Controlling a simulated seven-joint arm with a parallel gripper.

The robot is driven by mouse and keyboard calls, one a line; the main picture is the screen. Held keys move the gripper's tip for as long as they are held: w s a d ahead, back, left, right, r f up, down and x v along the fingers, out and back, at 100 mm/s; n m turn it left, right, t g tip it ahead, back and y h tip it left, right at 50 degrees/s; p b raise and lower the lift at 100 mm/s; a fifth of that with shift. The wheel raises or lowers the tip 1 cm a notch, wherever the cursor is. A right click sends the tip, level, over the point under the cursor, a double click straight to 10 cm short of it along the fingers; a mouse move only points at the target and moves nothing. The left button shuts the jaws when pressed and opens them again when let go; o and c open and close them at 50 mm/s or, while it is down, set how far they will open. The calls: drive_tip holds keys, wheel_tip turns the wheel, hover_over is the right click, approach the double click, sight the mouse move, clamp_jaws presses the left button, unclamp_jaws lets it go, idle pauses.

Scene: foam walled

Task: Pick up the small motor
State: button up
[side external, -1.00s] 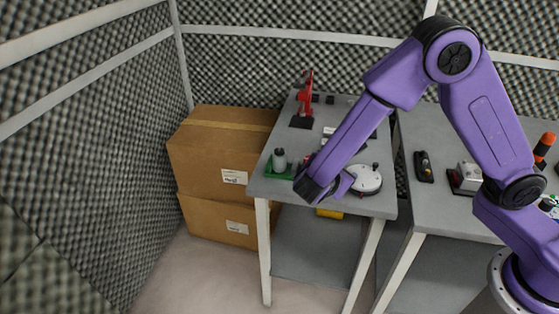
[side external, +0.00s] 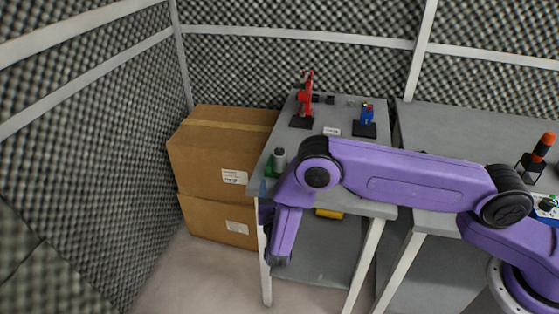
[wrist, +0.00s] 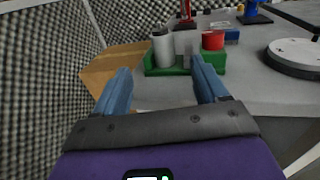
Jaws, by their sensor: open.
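A grey cylinder with a dark top (side external: 279,158), possibly the small motor, stands upright in a green holder (side external: 271,174) at the table's left front corner. I cannot be sure which item is the motor. My gripper (wrist: 160,82) is open, with blue fingers apart and nothing between them; it points toward the holder from outside the table edge. In the side view my arm hides most of the gripper.
A white round device (wrist: 293,54) lies on the table to the right. A red stand (side external: 305,103) and a blue item on a black base (side external: 366,119) are farther back. Cardboard boxes (side external: 215,150) stand left of the table. A yellow item (side external: 329,213) is below the tabletop.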

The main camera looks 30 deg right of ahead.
sight(279, 158)
drive_tip(key=x, duration=1.4)
drive_tip(key=shift+w+d, duration=0.25)
drive_tip(key=shift+r, duration=0.1)
drive_tip(key=c, duration=1.3)
